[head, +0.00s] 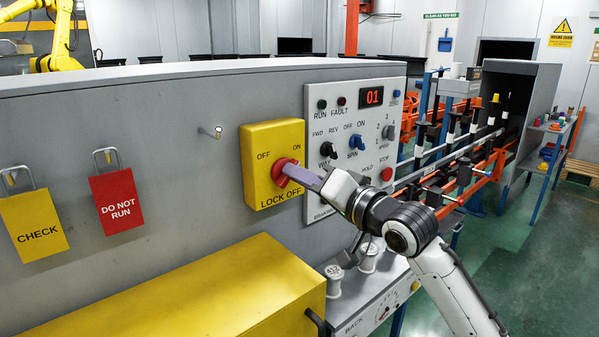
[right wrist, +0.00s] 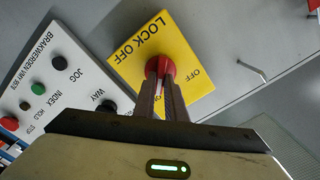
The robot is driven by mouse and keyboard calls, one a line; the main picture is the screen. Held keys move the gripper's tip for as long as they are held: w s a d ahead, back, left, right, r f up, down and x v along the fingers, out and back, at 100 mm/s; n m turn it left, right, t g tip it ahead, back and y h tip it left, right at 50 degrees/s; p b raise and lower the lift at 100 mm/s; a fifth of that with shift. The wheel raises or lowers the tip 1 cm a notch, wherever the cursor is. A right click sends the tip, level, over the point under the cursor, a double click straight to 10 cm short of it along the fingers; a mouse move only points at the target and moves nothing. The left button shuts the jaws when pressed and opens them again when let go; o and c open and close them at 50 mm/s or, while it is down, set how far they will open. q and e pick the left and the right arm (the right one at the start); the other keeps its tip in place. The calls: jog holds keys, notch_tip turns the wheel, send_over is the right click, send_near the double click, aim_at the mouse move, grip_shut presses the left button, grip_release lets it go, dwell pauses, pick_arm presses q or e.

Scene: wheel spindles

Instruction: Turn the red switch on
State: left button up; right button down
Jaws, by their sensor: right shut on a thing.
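The red switch (head: 279,169) is a round knob on a yellow lock-off box (head: 262,138) marked OFF at left and ON at right. My right gripper (head: 291,172) reaches it from the lower right, its fingers closed on the switch's handle. In the right wrist view, the two fingers (right wrist: 163,84) meet the red switch (right wrist: 159,64), with the yellow plate behind. The fingers hide much of the handle, so I cannot tell exactly where it points. My left gripper is not in view.
A white control panel (head: 342,103) with knobs, buttons and a red display adjoins the box at right. A yellow CHECK tag (head: 34,227) and a red DO NOT RUN tag (head: 117,201) hang at left. A yellow cover (head: 200,290) juts out below.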

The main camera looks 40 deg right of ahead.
dwell(0.3)
jog(key=c, duration=1.8)
grip_release()
jog(key=s+b, duration=0.2)
jog(key=s, duration=0.8)
jog(key=shift+s+d, duration=0.2)
jog(key=shift+d, duration=0.2)
